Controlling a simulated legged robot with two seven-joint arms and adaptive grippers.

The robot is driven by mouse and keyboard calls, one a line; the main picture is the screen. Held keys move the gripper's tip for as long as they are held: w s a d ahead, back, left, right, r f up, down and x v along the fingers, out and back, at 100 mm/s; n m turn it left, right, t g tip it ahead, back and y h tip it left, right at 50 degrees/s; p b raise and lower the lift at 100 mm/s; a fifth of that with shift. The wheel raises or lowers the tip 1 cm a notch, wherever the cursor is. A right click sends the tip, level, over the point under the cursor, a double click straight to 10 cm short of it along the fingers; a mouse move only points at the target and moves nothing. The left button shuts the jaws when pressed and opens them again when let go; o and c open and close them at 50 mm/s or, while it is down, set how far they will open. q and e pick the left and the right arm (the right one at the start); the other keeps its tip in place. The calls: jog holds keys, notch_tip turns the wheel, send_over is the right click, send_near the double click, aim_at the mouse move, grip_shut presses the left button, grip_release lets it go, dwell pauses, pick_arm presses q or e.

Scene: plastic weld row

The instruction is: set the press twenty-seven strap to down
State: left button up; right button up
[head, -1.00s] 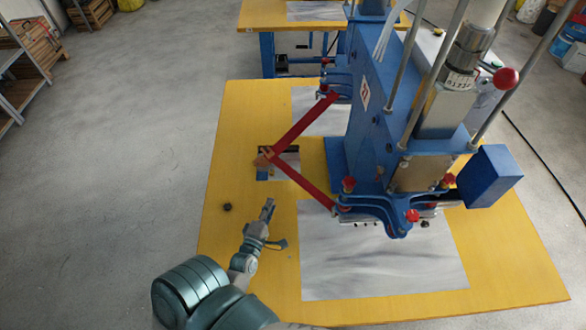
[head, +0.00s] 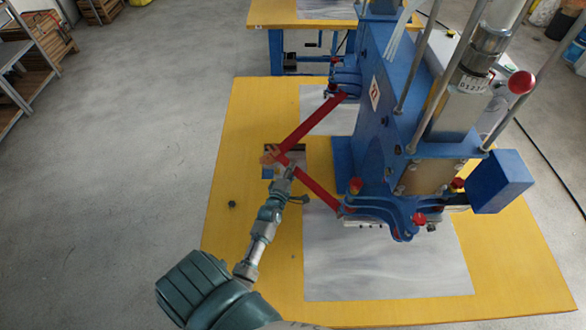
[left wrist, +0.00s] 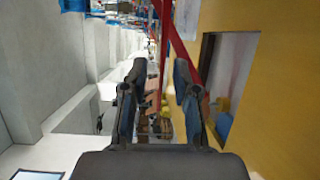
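The press (head: 375,130) is a blue machine on a yellow table. A red strap (head: 308,122) makes a sideways V from its left side, with two arms meeting at an orange-brown end (head: 270,155) over a dark-edged opening in the table. My left gripper (head: 284,170) is just below and right of that end, close to the strap's lower arm; contact cannot be told. In the left wrist view my left gripper (left wrist: 160,72) has its fingers apart, with the red strap (left wrist: 180,45) showing ahead between and above them. My right gripper is not in view.
Grey sheets (head: 385,255) lie on the yellow table (head: 230,270). A small dark knob (head: 232,205) sits left of my arm. The dark-edged opening (left wrist: 228,75) also shows in the left wrist view. A second yellow table (head: 270,14) stands behind. The floor at left is clear.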

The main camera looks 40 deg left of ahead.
pick_arm(q)
jog(key=shift+w+a, duration=0.1)
jog(key=shift+w, duration=0.2)
grip_shut()
